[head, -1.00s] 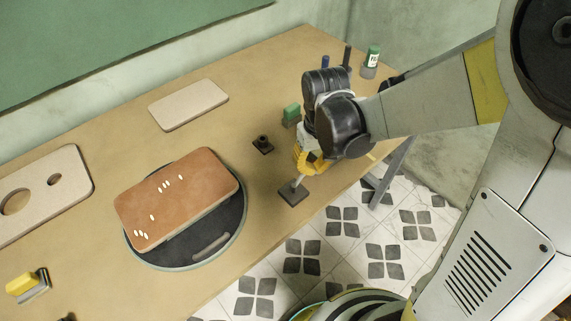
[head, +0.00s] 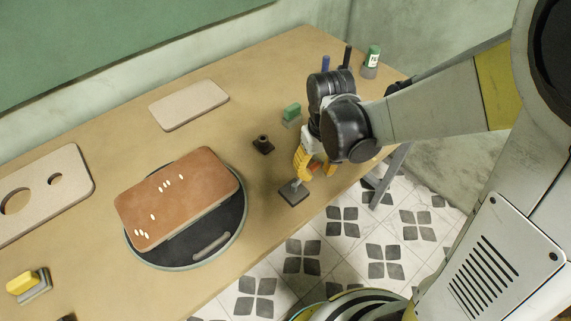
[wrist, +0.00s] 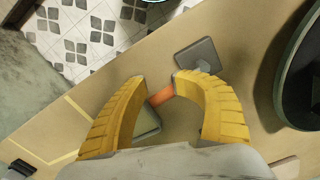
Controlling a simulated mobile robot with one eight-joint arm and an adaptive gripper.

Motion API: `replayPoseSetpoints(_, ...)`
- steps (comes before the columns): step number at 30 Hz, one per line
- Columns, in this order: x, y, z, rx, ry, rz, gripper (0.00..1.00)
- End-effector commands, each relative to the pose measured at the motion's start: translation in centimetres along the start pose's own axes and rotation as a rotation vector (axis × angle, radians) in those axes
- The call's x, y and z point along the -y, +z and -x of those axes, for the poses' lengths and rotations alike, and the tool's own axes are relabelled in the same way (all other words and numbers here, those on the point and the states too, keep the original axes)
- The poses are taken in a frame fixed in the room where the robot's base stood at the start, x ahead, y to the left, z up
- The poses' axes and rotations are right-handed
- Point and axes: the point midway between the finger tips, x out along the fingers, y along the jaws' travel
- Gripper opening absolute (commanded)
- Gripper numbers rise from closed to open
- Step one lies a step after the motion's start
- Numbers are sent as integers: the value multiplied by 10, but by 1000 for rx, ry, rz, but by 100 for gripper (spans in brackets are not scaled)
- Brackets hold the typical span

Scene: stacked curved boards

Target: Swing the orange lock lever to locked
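The orange lever (wrist: 160,96) shows in the wrist view as a short bar between my fingertips. In the head view a bit of orange (head: 315,167) shows beside my yellow fingers, and the rest is hidden by my gripper. My gripper (wrist: 159,78) has its two yellow fingers apart, one on each side of the lever; whether either touches it I cannot tell. A grey-green plate (wrist: 148,122) lies under the gripper, partly hidden. My gripper also shows in the head view (head: 303,170), low over the table's right front part.
A dark square plate (head: 294,192) with a pale post stands close to my fingers. Behind are a small dark post (head: 263,145) and a green-topped block (head: 291,112). A round turntable (head: 188,262) bearing a brown curved board (head: 178,198) is left. The table's front edge is near.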

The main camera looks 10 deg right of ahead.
Motion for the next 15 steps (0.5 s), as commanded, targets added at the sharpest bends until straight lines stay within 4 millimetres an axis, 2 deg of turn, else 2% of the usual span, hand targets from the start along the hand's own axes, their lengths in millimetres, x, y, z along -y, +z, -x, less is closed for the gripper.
replayPoseSetpoints(9, 0, 0, 1, -1, 0, -1, 38)
replayPoseSetpoints(15, 0, -1, 18, -2, 1, -1, 38)
